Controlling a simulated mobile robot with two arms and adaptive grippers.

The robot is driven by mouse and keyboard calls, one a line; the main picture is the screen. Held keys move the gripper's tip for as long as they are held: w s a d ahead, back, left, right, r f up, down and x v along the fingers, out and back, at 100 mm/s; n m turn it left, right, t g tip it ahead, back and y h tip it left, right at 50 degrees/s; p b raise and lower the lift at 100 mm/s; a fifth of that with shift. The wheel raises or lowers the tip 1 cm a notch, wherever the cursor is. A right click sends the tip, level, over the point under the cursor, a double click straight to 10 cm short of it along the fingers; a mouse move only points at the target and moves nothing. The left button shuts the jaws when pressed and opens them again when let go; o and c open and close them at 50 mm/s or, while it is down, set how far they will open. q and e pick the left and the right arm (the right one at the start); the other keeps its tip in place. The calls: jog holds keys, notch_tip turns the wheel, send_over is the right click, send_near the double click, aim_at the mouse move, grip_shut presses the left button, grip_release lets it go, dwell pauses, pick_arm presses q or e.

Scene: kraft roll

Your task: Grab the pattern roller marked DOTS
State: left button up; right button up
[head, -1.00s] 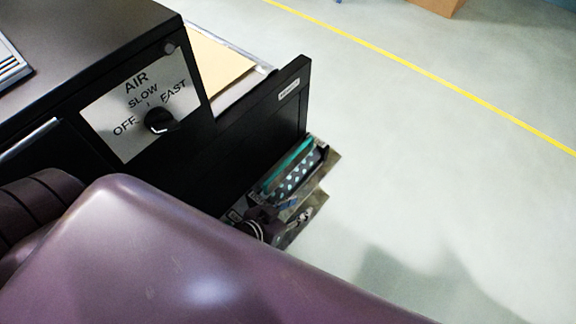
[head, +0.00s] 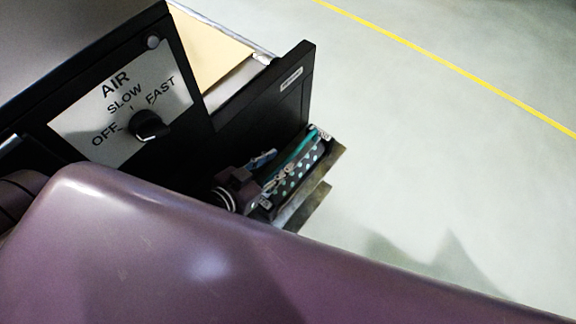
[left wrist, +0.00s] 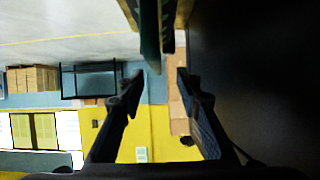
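A dark roller with pale dots (head: 302,172) lies in a narrow metal rack (head: 312,199) on the outer side of the black cabinet, below the open drawer front. A teal strip (head: 305,148) runs along it. No DOTS label is readable. My left gripper (head: 272,168) is at the near end of the rack, overlapping the roller's near end in the picture. In the left wrist view the gripper (left wrist: 157,78) is open, its two fingers apart with nothing between the tips. The teal strip (left wrist: 150,35) and dark rack parts show just beyond them at the top. My right gripper is not in view.
The black cabinet carries an AIR dial (head: 146,124) on a silver plate. Its drawer (head: 291,98) stands open with tan paper (head: 212,55) inside. My purple arm covers the lower picture. The floor (head: 450,160) to the right is clear.

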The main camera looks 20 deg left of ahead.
aim_at(292, 153)
pick_arm(q)
jog(key=shift+w+d+f, duration=0.15)
jog(key=shift+w+d, duration=0.1)
jog(key=shift+w, duration=0.15)
jog(key=shift+p+x, duration=0.3)
jog(key=shift+x, duration=0.55)
jog(key=x, duration=0.3)
jog(key=shift+d, duration=0.2)
jog(key=shift+w+d+f, duration=0.1)
jog(key=shift+w+f, duration=0.05)
jog(key=shift+w, duration=0.05)
grip_shut()
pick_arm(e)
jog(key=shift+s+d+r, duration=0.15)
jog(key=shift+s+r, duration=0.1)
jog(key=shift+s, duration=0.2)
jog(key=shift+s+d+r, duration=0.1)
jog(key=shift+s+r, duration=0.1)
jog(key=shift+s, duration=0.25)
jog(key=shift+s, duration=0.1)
pick_arm(q)
jog(key=shift+w, duration=0.15)
